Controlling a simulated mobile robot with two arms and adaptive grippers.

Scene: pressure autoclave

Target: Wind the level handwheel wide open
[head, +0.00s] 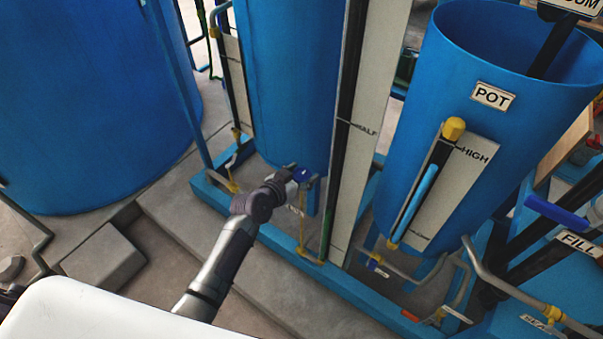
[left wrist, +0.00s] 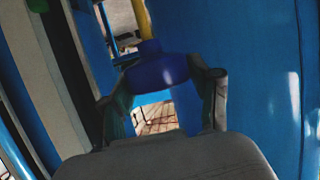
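A small blue handwheel (head: 303,174) sits low in front of the middle blue tank, by the HALF gauge board. I take it as the level handwheel, but the small tag below it is too small to read. My left gripper (head: 292,175) is at the wheel, its arm coming up from the lower left. In the left wrist view the blue wheel (left wrist: 157,71) lies between the two fingertips of my left gripper (left wrist: 160,88). Both fingers appear to touch its sides. The wheel's far side is hidden. My right gripper is out of view.
The HALF gauge board (head: 348,140) stands just right of the wheel. The POT tank (head: 440,110) with a HIGH gauge is further right. A FILL label (head: 578,243) and blue lever (head: 556,212) are at the right edge. A blue frame rail (head: 330,282) runs below.

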